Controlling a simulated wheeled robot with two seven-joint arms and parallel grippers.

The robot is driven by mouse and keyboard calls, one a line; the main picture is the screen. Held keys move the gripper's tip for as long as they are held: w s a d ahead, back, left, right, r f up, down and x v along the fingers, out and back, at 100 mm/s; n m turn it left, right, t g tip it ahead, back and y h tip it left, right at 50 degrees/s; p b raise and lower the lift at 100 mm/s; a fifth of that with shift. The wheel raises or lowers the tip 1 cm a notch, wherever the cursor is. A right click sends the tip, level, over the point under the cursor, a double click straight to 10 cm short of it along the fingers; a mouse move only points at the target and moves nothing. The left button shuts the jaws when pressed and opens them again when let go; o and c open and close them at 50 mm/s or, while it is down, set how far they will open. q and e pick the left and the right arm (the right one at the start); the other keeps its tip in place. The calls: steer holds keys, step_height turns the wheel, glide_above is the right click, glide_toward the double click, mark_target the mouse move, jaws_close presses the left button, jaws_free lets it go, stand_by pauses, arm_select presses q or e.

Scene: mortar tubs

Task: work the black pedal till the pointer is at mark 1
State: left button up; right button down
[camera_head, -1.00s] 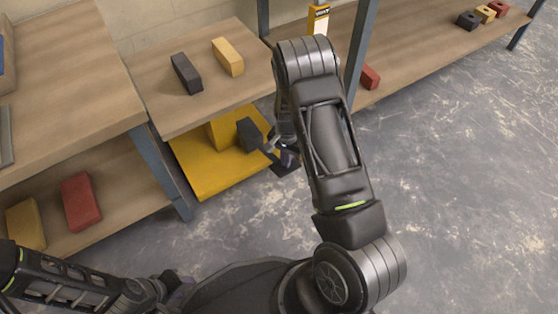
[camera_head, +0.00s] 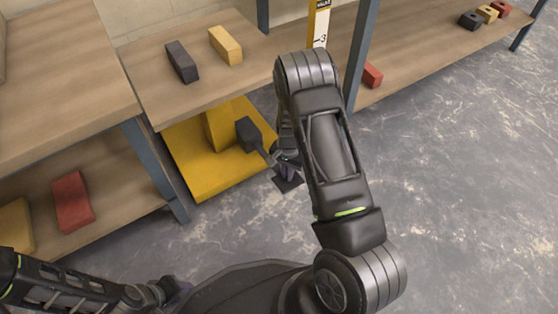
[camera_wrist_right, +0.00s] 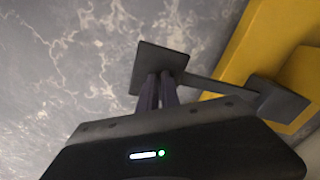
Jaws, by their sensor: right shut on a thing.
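The black pedal's flat plate (camera_head: 288,183) is low over the floor, in front of the yellow base (camera_head: 235,170). A dark arm joins it to a black block on the base; plate (camera_wrist_right: 160,58) and arm show in the right wrist view. My right gripper (camera_wrist_right: 157,92) is shut on the pedal at its plate; in the head view my own arm partly hides it. A yellow-topped scale (camera_head: 320,25) shows mark 3 behind my right arm. Its lower part, mark 1 and the pointer are hidden. My left gripper (camera_head: 178,287) is at the lower left, its fingers unclear.
A dark brick (camera_head: 182,62) and a yellow brick (camera_head: 225,45) lie on the bench above the base. A red brick (camera_head: 73,202) lies on the lower left shelf. A blue-grey post (camera_head: 358,60) stands beside the scale. The concrete floor (camera_head: 460,190) at right is clear.

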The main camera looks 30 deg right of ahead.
steer(key=shift+f+b, duration=1.4)
steer(key=shift+f, duration=0.85)
step_height(320, 180, up, 13)
steer(key=w+p, duration=0.1)
steer(key=p, duration=0.9)
steer(key=shift+r, duration=0.2)
steer(key=shift+w, duration=0.1)
steer(key=shift+d, duration=0.1)
